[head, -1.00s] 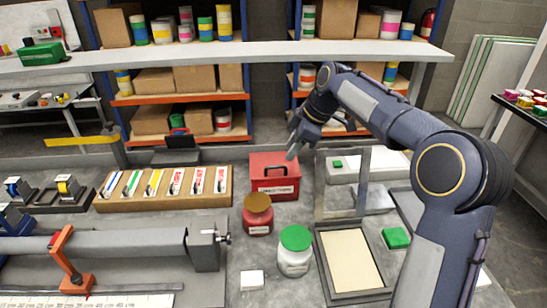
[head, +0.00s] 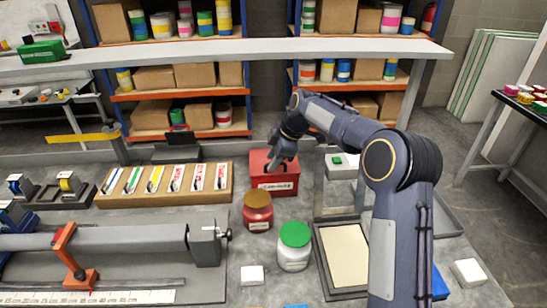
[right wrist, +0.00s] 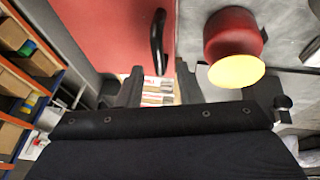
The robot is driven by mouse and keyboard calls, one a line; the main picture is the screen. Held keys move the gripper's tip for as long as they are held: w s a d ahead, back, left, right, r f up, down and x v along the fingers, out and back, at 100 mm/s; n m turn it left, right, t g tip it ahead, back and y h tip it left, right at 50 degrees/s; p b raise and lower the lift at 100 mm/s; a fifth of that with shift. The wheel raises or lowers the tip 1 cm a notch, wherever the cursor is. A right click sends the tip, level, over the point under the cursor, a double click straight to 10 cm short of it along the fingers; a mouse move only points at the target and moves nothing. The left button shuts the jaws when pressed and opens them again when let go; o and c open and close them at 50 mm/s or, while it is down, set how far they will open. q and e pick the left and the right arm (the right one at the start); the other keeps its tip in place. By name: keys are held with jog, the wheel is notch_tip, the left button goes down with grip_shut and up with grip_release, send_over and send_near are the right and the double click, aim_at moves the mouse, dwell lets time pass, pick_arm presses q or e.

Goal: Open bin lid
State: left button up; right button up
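The handle lies just beyond the gap, and I cannot tell whether the fingers touch the lid. In the head view my gripper hides much of the handle. My left gripper is out of view.
A red jar with a brown-yellow lid (head: 257,213) stands just in front of the bin, and a white jar with a green lid (head: 294,247) is nearer. A wooden rack of tags (head: 165,187) stands to the left. A framed panel (head: 343,255) lies right of the jars.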

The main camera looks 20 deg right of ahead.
grip_shut()
dwell(0.3)
